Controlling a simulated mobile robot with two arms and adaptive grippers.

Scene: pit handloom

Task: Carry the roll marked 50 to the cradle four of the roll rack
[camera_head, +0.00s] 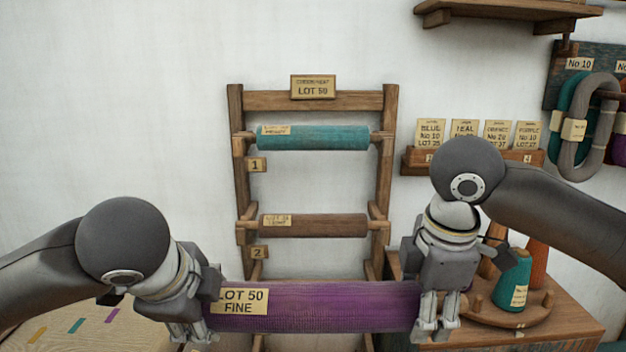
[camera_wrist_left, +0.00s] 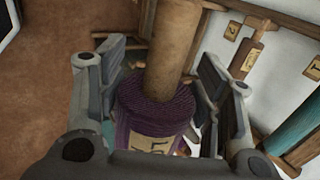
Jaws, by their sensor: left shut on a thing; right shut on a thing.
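The purple roll (camera_head: 320,306) with the label "LOT 50 FINE" is held level across the front of the roll rack (camera_head: 388,150). My left gripper (camera_head: 190,330) is shut on its left end, beside the label. My right gripper (camera_head: 436,328) is shut on its right end. In the left wrist view the purple roll (camera_wrist_left: 152,112) lies between the fingers, with a tan cylinder (camera_wrist_left: 174,45) rising from its end. The rack's cradle 1 holds a teal roll (camera_head: 315,137) and cradle 2 a brown roll (camera_head: 320,226). Cradle four cannot be made out.
A wooden table (camera_head: 570,318) with a round cone stand (camera_head: 500,316) is close to my right gripper. A card shelf (camera_head: 412,158) and hanging yarn skeins (camera_head: 600,125) are on the right wall. A pale surface with coloured strips (camera_head: 77,326) lies at lower left.

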